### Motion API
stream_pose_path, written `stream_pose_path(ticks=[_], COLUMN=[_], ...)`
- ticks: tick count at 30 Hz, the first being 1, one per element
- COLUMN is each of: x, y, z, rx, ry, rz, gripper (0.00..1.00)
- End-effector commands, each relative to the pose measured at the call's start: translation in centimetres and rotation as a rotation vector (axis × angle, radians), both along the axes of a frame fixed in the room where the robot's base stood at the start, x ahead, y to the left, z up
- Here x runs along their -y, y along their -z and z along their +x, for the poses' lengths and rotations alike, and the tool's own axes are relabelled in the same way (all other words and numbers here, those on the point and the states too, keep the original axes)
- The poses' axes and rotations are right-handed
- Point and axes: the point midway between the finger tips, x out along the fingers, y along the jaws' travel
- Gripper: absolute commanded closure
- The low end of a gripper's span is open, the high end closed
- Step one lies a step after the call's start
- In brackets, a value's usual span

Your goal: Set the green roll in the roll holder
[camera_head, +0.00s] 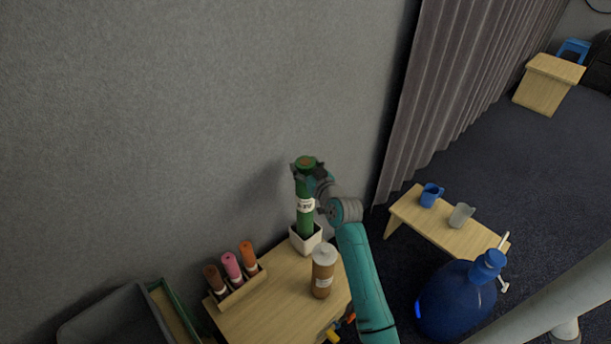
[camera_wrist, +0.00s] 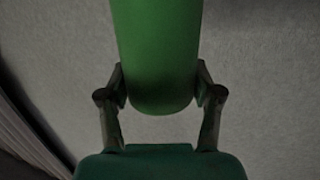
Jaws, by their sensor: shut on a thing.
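The green roll (camera_head: 305,218) stands upright over the wooden table, with a white label on its side. My gripper (camera_head: 308,172) is shut on its upper part, near the top end. In the wrist view the green roll (camera_wrist: 157,50) sits between the two fingers (camera_wrist: 160,88), and its rounded end shows. The roll's lower end is at the mouth of a white square pot (camera_head: 305,241) and seems to be inside it. I cannot tell whether it touches the bottom. A wooden rack (camera_head: 240,289) to the left holds a brown, a pink and an orange roll (camera_head: 247,255).
A brown bottle with a pale cap (camera_head: 323,273) stands close in front of the pot on the wooden table (camera_head: 272,312). A grey bin (camera_head: 112,318) is at lower left. A bench (camera_head: 450,236) with two cups and a large blue jug (camera_head: 455,300) are to the right.

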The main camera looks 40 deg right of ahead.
Motion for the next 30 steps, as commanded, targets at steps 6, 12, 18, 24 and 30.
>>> stream_pose_path(ticks=[6,12,18,24,30], x=[0.0,0.0,0.0,0.0,0.0], y=[1.4,3.5,3.6,3.9,4.1], z=[0.0,0.0,0.0,0.0,0.0], rx=[0.002,0.005,0.006,0.005,0.001], ry=[0.001,0.001,0.001,0.001,0.000], rz=[0.001,0.001,-0.002,-0.001,0.001], gripper=[1.00,1.00,1.00,1.00,0.10])
